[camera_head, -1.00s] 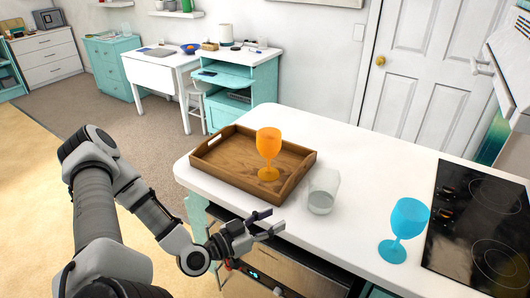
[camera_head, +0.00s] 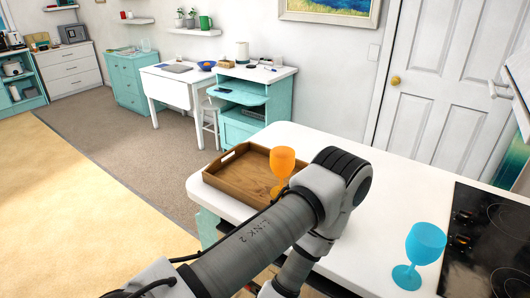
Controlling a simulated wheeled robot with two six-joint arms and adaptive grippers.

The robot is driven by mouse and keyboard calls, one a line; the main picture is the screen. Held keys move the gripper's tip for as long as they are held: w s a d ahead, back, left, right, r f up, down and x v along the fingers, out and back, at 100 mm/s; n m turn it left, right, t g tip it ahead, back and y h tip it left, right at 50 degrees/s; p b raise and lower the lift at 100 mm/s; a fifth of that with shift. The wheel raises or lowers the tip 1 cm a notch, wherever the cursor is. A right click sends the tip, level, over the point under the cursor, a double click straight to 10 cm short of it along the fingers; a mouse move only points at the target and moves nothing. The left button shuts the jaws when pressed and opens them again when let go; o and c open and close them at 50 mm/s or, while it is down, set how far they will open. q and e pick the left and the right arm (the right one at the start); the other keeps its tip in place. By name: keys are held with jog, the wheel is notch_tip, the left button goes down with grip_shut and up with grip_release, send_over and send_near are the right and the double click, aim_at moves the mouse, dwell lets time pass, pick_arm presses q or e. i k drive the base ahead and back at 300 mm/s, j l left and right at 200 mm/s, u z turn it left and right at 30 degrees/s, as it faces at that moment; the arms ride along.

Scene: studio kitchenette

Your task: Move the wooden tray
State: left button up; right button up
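The wooden tray (camera_head: 235,178) lies on the left end of the white counter, a brown tray with raised walls and a handle slot in its left wall. An orange goblet (camera_head: 283,159) stands upright in it. One of my arms crosses the foreground from the bottom left, its elbow over the counter just right of the tray. It hides the tray's near right part. The forearm runs down out of the picture, so its gripper does not show. My other gripper is also out of view.
A blue goblet (camera_head: 420,247) stands upright on the counter, beside the black cooktop (camera_head: 480,240). A teal desk (camera_head: 255,95) and a white table stand against the far wall.

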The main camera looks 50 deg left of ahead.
aim_at(250, 161)
jog(key=u, duration=1.6)
jog(key=l+u, duration=0.2)
jog(key=u, duration=0.6)
